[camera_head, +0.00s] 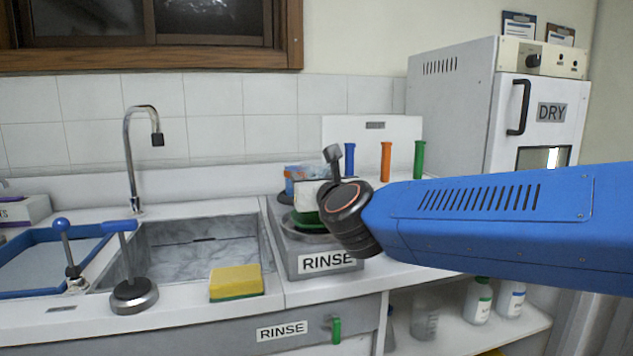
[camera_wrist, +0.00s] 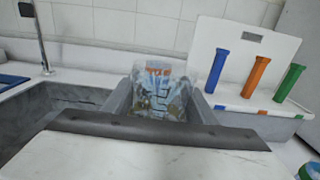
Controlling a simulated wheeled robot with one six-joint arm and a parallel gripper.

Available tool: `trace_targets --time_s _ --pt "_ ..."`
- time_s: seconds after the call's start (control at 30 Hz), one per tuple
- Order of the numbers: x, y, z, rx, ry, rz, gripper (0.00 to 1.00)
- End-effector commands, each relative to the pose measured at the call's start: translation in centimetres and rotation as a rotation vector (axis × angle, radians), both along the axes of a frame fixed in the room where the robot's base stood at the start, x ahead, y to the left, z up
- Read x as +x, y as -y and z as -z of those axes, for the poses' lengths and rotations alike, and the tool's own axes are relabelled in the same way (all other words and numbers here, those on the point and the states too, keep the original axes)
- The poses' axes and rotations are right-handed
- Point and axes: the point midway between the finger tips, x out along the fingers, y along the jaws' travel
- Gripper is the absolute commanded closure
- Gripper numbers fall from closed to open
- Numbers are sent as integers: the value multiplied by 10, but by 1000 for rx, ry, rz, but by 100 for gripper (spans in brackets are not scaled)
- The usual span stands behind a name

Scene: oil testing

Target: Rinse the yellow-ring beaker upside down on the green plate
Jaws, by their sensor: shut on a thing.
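My gripper (camera_head: 307,194) is over the upper RINSE unit, partly hidden behind my own wrist. A clear, bluish beaker (camera_wrist: 160,92) with orange marks near its top shows just beyond my gripper in the wrist view, and my gripper is shut on it. A small part of the beaker (camera_head: 304,172) shows above my gripper in the head view. No yellow ring can be made out, and I cannot tell which way up the beaker is. A green piece, which looks like the green plate (camera_head: 306,220), shows below my gripper. Whether the beaker touches it is hidden.
A sink (camera_head: 205,246) with a tap (camera_head: 133,155) lies left, with a yellow sponge (camera_head: 235,281) on its front edge. Blue, orange and green handles (camera_head: 419,160) stand behind my wrist. A DRY cabinet (camera_head: 455,95) stands at right. Bottles (camera_head: 478,302) stand on a lower shelf.

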Motion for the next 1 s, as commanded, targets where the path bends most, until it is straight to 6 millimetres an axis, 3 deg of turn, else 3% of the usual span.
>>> trace_targets --time_s 0.23,1.0 --pt "0 0 -4 2 -1 1 71" --pt "0 0 -54 1 1 0 71"
